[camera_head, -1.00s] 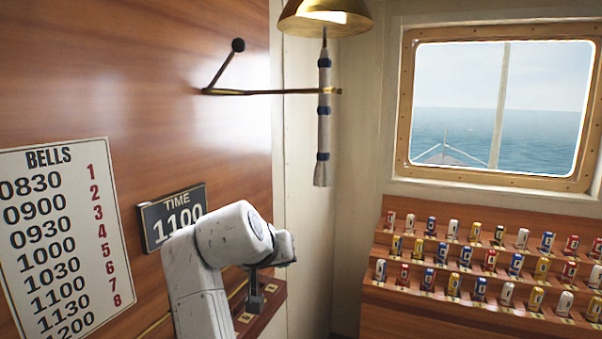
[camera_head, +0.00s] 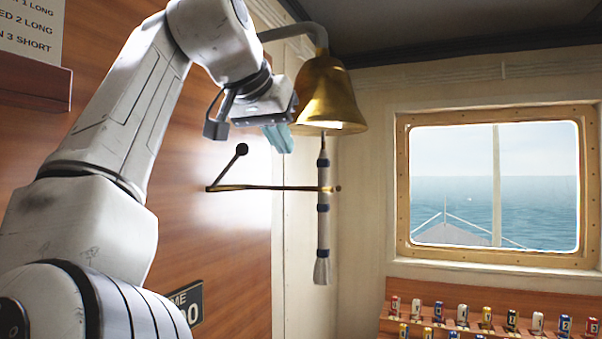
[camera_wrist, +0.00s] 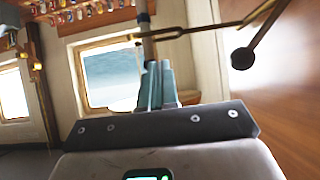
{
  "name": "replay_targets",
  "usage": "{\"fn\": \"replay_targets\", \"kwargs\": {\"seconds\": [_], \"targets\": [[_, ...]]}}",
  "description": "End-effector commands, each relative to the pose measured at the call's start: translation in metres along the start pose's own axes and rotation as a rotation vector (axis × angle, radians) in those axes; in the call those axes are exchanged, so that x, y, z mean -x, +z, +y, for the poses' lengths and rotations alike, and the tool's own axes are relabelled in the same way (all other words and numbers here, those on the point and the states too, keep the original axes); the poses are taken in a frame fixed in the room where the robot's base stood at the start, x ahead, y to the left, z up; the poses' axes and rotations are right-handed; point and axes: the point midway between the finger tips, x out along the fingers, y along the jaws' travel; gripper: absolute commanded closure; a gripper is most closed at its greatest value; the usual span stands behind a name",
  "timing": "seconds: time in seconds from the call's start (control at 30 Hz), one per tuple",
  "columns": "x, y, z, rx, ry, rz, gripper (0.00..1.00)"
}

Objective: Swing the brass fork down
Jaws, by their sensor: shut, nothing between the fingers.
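The brass fork (camera_head: 272,188) sticks out level from the wooden wall, its far end at the bell rope (camera_head: 323,215). A short arm with a black knob (camera_head: 241,150) rises from its wall end. My gripper (camera_head: 281,140) is shut and empty, above the fork and just left of the bell's lower rim. In the wrist view the teal fingers (camera_wrist: 158,84) are together. The fork (camera_wrist: 205,28) and its knob (camera_wrist: 242,58) show beyond them, upper right, with the rope (camera_wrist: 145,28) behind the fingertips. I see no contact between gripper and fork.
The brass bell (camera_head: 328,98) hangs from a grey bracket (camera_head: 300,32), close beside my gripper. A framed window (camera_head: 496,185) and a rack of small coloured cylinders (camera_head: 490,318) stand to the right. The space below the fork looks clear.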

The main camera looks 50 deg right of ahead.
Motion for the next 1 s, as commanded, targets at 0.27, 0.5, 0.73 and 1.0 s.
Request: {"fn": "replay_targets", "kwargs": {"seconds": [0.27,0.5,0.73,1.0], "targets": [[-0.001,0.0,0.0,0.0,0.0,0.0,1.0],[-0.021,0.0,0.0,0.001,0.001,-0.002,1.0],[-0.062,-0.001,0.0,0.001,0.003,-0.001,1.0],[-0.094,0.0,0.0,0.0,0.002,0.001,1.0]]}}
